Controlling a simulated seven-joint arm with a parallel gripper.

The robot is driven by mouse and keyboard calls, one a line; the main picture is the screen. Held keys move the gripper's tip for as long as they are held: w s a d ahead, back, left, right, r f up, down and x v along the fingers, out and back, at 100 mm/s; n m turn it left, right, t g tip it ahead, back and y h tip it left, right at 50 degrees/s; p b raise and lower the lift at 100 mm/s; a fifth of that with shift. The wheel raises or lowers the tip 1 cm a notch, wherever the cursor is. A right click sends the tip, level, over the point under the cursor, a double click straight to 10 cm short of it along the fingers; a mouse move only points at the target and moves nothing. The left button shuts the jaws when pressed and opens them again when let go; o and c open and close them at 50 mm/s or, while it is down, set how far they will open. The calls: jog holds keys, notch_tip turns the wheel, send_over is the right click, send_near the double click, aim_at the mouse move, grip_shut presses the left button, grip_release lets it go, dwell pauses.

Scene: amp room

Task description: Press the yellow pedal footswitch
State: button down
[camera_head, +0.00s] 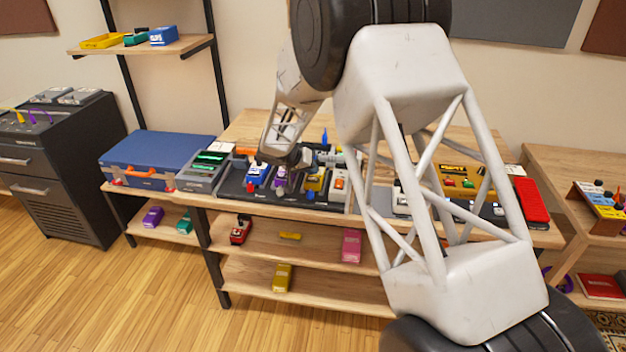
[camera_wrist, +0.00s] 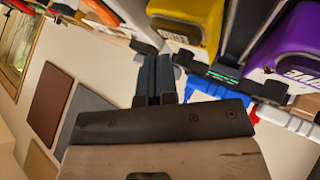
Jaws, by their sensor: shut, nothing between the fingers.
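The yellow pedal (camera_head: 314,180) stands on a dark pedalboard (camera_head: 232,184) on the wooden table, between a purple pedal (camera_head: 280,182) and a white-and-orange pedal (camera_head: 339,184). My gripper (camera_head: 304,158) is over the back of the board, close to the purple and yellow pedals. In the wrist view, my gripper's dark fingers (camera_wrist: 156,62) are together and empty. The yellow pedal (camera_wrist: 187,22) is just beyond their tips, cut off by the top edge, and the purple pedal (camera_wrist: 296,58) is to the right. I cannot tell whether the fingertips touch anything. The yellow pedal's footswitch is not clearly visible.
A blue pedal (camera_head: 257,175) stands left of the purple one. A blue case (camera_head: 160,152) and a grey box (camera_head: 203,172) are farther left. A red pedal (camera_head: 531,200) is at the right. Another yellow pedal (camera_head: 283,278) lies on the bottom shelf. My arm hides the table's middle right.

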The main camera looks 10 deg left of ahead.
aim_at(312, 178)
jog(key=shift+f, duration=0.8)
dwell(1.2)
jog(key=shift+r, duration=0.85)
jog(key=shift+r, duration=0.15)
jog(key=shift+r, duration=2.4)
